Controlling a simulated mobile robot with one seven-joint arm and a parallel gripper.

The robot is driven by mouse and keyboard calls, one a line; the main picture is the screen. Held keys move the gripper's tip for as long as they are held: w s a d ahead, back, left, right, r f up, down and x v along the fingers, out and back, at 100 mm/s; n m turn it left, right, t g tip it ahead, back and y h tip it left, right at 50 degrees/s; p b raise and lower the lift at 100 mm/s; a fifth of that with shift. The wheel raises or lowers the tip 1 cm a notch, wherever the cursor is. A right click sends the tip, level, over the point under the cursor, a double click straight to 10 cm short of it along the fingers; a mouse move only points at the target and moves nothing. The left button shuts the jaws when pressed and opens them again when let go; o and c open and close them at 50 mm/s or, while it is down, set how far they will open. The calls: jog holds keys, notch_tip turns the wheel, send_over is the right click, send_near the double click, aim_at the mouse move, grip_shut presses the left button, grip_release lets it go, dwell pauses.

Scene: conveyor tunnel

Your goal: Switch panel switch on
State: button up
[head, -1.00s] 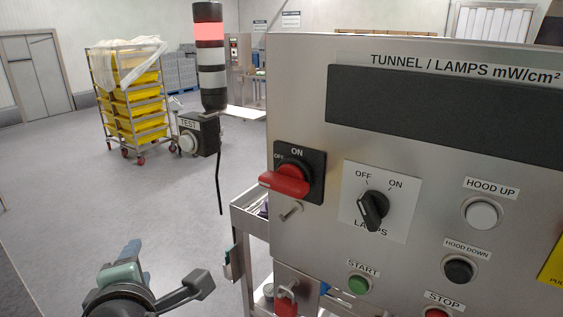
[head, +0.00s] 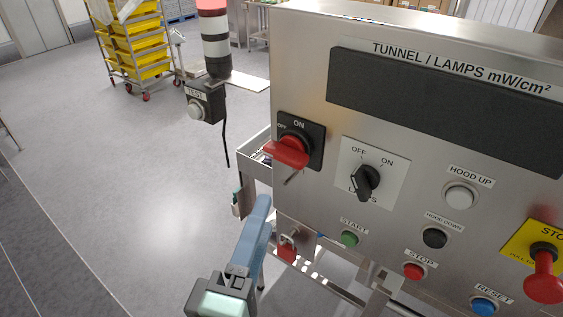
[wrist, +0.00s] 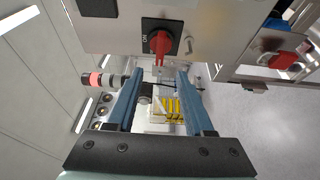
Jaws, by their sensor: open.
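The panel switch is a red rotary handle (head: 288,151) on a black plate (head: 317,135) marked OFF and ON, at the left of the steel panel. Its handle lies roughly level, toward the OFF side. In the wrist view the red handle (wrist: 160,43) shows just beyond and between the fingertips, with a gap. My gripper (head: 262,203) is below and left of the switch in the head view, with one blue finger clearly visible. In the wrist view my gripper (wrist: 158,76) has two blue fingers apart, with nothing held between them.
A black LAMPS selector (head: 366,183) is right of the switch. A metal peg (head: 292,177) sits just below the handle. A red padlock (head: 287,250) hangs lower. A TEST box (head: 205,105) under a lamp stack (head: 214,45) stands at left. Open floor lies left.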

aim_at(283, 161)
jog(key=p+x, duration=0.1)
jog(key=x, duration=1)
jog(key=shift+a+r, duration=0.1)
jog(key=shift+r, duration=0.1)
jog(key=shift+w+f+p, duration=0.15)
jog(key=shift+w+p, duration=0.2)
jog(key=shift+w, duration=0.3)
grip_shut()
